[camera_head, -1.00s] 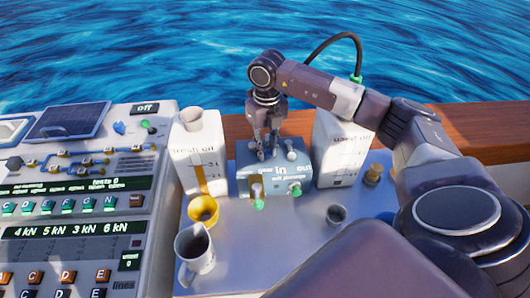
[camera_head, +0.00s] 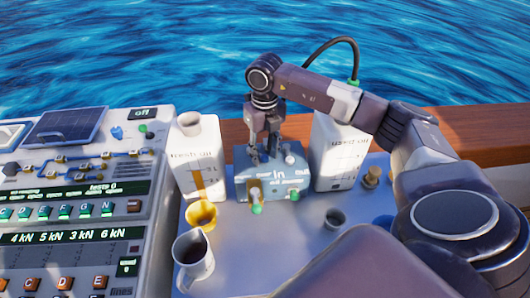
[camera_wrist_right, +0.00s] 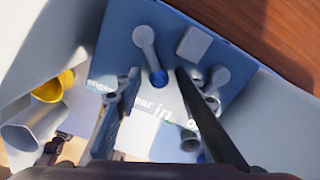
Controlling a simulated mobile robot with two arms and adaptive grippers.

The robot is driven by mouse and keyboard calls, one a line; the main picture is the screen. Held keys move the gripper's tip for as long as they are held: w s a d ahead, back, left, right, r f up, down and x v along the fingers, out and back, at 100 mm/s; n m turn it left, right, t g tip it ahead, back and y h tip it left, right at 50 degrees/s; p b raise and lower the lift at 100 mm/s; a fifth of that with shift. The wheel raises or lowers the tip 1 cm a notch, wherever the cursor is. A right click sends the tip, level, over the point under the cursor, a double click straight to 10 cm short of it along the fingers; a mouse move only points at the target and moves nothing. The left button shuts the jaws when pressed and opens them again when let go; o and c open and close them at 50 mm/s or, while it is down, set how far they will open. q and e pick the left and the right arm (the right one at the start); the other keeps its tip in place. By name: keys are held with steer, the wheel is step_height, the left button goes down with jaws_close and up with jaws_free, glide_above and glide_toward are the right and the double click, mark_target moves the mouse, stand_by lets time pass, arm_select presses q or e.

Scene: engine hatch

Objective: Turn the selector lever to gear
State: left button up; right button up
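The blue-grey box (camera_head: 268,184) stands between two white oil cans. In the right wrist view, its top (camera_wrist_right: 120,45) carries a grey lever (camera_wrist_right: 147,52) with a blue tip, which I take as the selector lever. The tip points toward the lettering, where "ear" and "in" can be read. My right gripper (camera_head: 265,159) is over the box from above. In the wrist view its fingers (camera_wrist_right: 157,76) are apart, one on each side of the blue tip, with visible gaps; contact is not seen. The head view hides the lever behind the fingers. My left gripper is out of view.
White oil cans stand left (camera_head: 199,160) and right (camera_head: 337,155) of the box. A yellow funnel (camera_head: 201,215), a grey jug (camera_head: 194,258) and a small cup (camera_head: 335,218) stand in front. A control panel (camera_head: 75,210) fills the left.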

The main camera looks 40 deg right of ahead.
step_height(320, 180, up, 12)
stand_by(0.4)
steer(key=shift+f, duration=0.1)
stand_by(0.4)
